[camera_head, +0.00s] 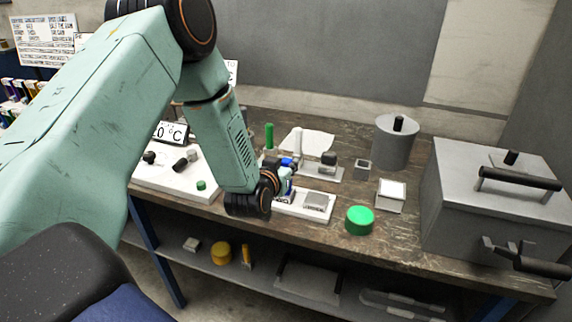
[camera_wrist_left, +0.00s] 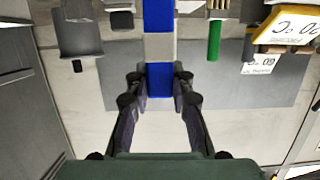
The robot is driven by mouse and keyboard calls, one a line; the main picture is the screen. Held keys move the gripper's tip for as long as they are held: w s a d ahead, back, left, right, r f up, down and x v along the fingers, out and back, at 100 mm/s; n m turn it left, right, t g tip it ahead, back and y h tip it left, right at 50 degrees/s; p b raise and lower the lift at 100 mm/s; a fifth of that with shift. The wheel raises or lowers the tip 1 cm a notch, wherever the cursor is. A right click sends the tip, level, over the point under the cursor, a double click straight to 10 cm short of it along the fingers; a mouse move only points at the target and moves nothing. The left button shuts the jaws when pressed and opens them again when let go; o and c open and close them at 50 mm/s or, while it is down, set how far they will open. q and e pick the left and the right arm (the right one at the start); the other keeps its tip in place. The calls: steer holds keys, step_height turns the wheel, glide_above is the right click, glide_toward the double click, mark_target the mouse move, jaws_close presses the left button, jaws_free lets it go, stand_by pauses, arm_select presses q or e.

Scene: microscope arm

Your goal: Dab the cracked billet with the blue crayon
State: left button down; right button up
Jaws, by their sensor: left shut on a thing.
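The blue crayon (camera_wrist_left: 158,78), a blue stick with a grey band, stands between the fingers of my left gripper (camera_wrist_left: 161,90) in the left wrist view. That gripper is shut on it. In the head view my left gripper (camera_head: 284,182) is over the small white tray (camera_head: 288,207) at the bench's front, with bits of blue showing by it. Several small dark pieces (camera_head: 180,165) lie on the white board (camera_head: 160,183) at left. A grey block (camera_head: 315,200) lies on the small tray. I cannot tell which piece is the cracked billet. My right gripper is out of view.
A green stick (camera_head: 269,136) stands behind the gripper. A green round lid (camera_head: 359,220) sits at the front edge. A grey pot (camera_head: 394,146) and a big grey box with black handles (camera_head: 490,215) fill the right. A lower shelf (camera_head: 262,283) holds small items.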

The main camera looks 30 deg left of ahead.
arm_select(q)
steer(key=shift+r+p, duration=0.75)
step_height(320, 180, up, 3)
steer(key=shift+f+p, duration=0.2)
steer(key=shift+p, duration=0.8)
step_height(320, 180, up, 3)
steer(key=shift+f+p, duration=0.15)
steer(key=shift+p, duration=1.1)
steer(key=shift+w, duration=0.1)
